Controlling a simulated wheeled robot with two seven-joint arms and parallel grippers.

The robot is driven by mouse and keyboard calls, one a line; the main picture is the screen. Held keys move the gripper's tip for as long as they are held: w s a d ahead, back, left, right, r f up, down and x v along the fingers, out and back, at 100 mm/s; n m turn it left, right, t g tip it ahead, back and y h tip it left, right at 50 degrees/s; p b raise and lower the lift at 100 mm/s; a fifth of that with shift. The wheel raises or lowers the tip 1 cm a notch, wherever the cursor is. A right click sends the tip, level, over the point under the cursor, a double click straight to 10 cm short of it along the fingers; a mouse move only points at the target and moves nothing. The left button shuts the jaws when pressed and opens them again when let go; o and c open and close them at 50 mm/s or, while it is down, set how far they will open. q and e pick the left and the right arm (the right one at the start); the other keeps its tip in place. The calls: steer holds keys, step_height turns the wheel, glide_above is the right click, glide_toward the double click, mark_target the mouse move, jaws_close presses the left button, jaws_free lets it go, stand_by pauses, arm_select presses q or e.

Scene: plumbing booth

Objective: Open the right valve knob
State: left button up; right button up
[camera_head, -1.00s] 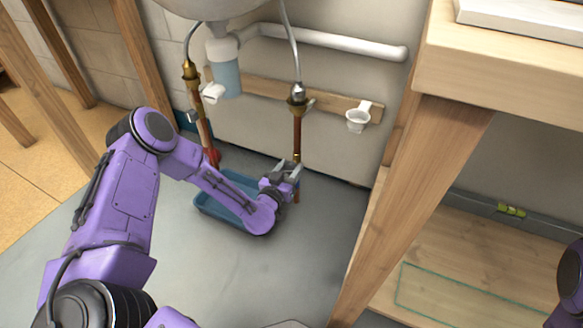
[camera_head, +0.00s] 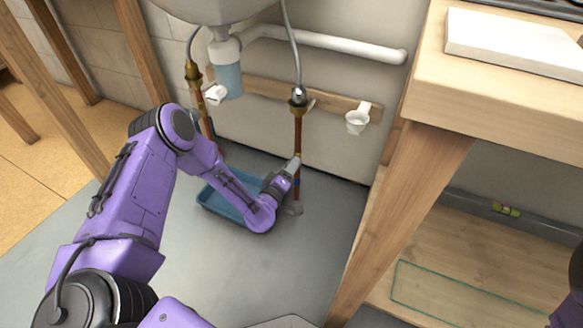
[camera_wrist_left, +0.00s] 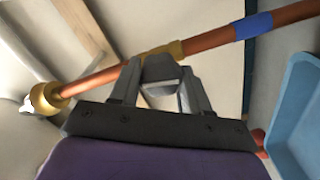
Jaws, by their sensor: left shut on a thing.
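The right copper pipe (camera_head: 297,135) drops from the sink's right hose. In the left wrist view the copper pipe (camera_wrist_left: 100,79) runs slantwise, with a brass fitting (camera_wrist_left: 168,50) and a blue band (camera_wrist_left: 253,26). My left gripper (camera_head: 294,163) is at this fitting, low on the pipe. In the left wrist view its fingers (camera_wrist_left: 165,70) are drawn together against the fitting. The right valve knob is not distinctly visible; the fingers cover that spot. My right gripper is out of view; only a bit of purple arm shows at the right edge.
A blue tray (camera_head: 216,204) lies on the floor under my left forearm; it also shows in the wrist view (camera_wrist_left: 291,120). The left pipe (camera_head: 207,128) stands behind my arm. A white cup holder (camera_head: 357,121) and a wooden bench leg (camera_head: 402,215) are to the right.

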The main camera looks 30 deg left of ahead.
arm_select(q)
steer(key=shift+a+n, duration=0.1)
steer(key=shift+n, duration=1.1)
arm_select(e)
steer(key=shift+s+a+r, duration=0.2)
arm_select(q)
steer(key=shift+a, duration=0.1)
steer(key=o, duration=1)
steer(key=shift+s+p, duration=0.25)
steer(key=shift+p, duration=0.05)
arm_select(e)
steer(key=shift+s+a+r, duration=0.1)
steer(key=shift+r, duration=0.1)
arm_select(q)
steer(key=s+p, duration=0.4)
steer(key=s, duration=0.6)
steer(key=shift+d, duration=0.4)
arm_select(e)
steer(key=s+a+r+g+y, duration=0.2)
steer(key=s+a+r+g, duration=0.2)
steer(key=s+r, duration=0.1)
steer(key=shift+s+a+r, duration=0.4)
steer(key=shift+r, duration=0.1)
